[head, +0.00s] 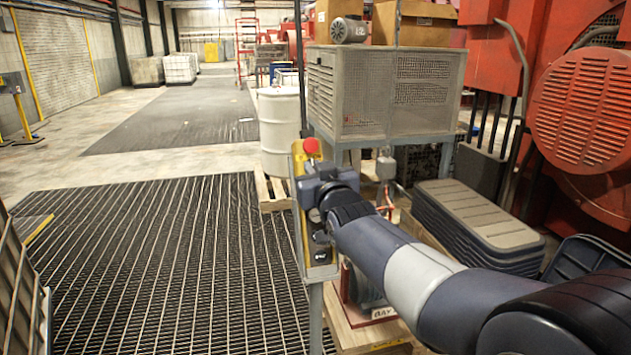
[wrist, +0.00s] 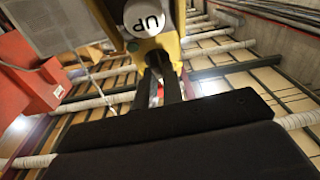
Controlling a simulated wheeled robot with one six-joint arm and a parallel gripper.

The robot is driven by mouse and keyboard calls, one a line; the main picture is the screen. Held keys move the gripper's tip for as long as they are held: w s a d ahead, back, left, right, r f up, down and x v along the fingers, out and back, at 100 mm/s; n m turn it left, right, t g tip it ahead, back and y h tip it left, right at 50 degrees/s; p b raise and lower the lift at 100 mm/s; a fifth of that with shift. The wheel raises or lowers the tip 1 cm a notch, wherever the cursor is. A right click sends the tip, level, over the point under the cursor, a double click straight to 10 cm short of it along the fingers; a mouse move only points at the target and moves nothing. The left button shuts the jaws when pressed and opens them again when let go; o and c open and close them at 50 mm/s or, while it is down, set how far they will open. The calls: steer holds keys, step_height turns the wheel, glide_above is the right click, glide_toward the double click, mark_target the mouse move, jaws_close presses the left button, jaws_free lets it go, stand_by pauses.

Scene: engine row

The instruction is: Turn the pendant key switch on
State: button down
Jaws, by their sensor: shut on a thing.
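The yellow pendant (head: 321,271) stands upright on a grey post in the head view, with a red mushroom button (head: 311,146) at its top. My gripper (head: 308,192) is at the pendant's face and covers its middle. My gripper's two dark fingers (wrist: 158,68) reach to the face just below that button. They are shut on the key, which the fingertips hide. The key's angle cannot be told.
A grey mesh cabinet (head: 385,92) stands behind the pendant. A white drum (head: 280,130) on a pallet is behind it to the left. Stacked dark lids (head: 478,222) and red machinery (head: 590,130) are at right. The grated floor (head: 160,265) at left is clear.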

steer(key=shift+a+m+h+p, duration=0.1)
steer(key=shift+m+h+p, duration=0.55)
steer(key=shift+m, duration=0.75)
steer(key=m+h+p, duration=0.2)
steer(key=m+p, duration=0.1)
steer(key=shift+r+t+p, duration=0.2)
steer(key=shift+t+p, duration=0.1)
steer(key=m+h+p, duration=0.1)
steer(key=m+p, duration=0.1)
steer(key=m, duration=0.1)
steer(key=shift+f+m+h+p, duration=0.1)
steer(key=shift+m+h+p, duration=0.2)
steer(key=shift+h+p, duration=0.1)
steer(key=shift+f+m, duration=0.1)
steer(key=shift+m, duration=0.2)
steer(key=c, duration=1.5)
jaws_free()
steer(key=shift+s, duration=0.1)
